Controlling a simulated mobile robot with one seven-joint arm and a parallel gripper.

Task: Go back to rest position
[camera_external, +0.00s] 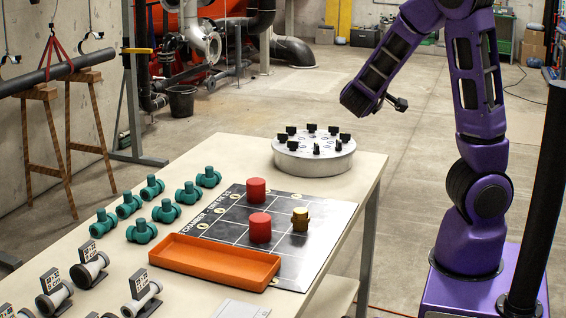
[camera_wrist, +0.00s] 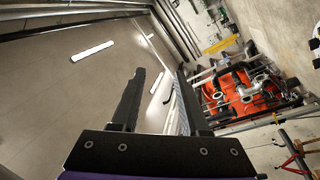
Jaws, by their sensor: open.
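My purple arm rises at the right of the external view and bends over toward the table. My gripper (camera_external: 396,103) is beyond the table's right edge, up in the air and apart from everything. In the wrist view my gripper (camera_wrist: 160,90) shows two dark fingers spread apart with nothing between them. The wrist camera looks up past the fingers at the ceiling, and the room is tilted in it.
Open floor (camera_external: 430,130) lies around my gripper.

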